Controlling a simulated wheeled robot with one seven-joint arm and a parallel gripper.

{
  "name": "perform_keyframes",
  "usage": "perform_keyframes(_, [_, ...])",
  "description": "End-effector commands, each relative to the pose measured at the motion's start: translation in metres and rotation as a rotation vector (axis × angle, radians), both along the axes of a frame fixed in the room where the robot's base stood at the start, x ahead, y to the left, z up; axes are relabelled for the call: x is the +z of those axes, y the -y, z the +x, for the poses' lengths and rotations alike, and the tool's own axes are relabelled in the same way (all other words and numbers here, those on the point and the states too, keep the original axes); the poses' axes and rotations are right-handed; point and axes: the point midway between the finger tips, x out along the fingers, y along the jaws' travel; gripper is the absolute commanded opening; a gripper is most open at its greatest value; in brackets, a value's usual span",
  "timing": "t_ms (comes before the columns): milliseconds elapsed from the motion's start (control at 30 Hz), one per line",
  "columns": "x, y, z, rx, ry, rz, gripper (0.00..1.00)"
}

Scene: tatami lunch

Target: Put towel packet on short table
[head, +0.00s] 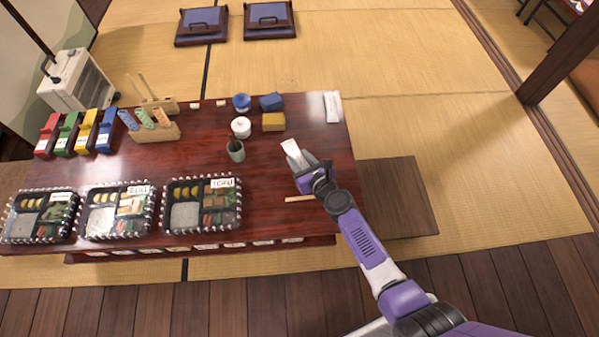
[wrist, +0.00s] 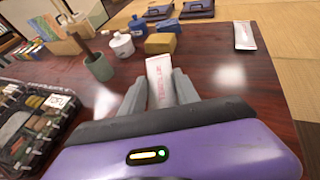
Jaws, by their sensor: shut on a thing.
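My gripper (head: 302,166) is shut on a white towel packet (head: 291,148) and holds it over the right part of the glossy dark red table (head: 265,195). In the wrist view the packet (wrist: 159,72), with red print, stands out between the two grey fingers. I cannot tell its exact height over the table. A second white packet (head: 332,107) lies flat at the table's far right corner; it also shows in the wrist view (wrist: 245,36). A low plain brown wooden table (head: 405,198) stands on the right, lower than the red one, with its visible top bare.
Three bento boxes (head: 203,204) line the red table's near left. A green cup (head: 236,151), white pot (head: 241,127), yellow box (head: 273,122) and blue box (head: 271,102) stand left of my gripper. A pale stick (head: 299,199) lies near the front edge.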

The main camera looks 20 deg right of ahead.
Motion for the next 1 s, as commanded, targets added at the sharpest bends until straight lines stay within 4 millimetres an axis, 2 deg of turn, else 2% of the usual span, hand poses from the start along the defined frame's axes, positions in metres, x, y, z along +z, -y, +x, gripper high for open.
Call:
perform_keyframes(33, [-0.007,0.000,0.000,0.000,0.001,0.000,0.00])
perform_keyframes(267, [-0.014,0.000,0.000,0.000,0.001,0.001,0.00])
perform_keyframes(600, [-0.052,0.000,0.000,0.000,0.001,0.000,0.00])
perform_keyframes(1000, [-0.054,0.000,0.000,0.000,0.001,0.000,0.00])
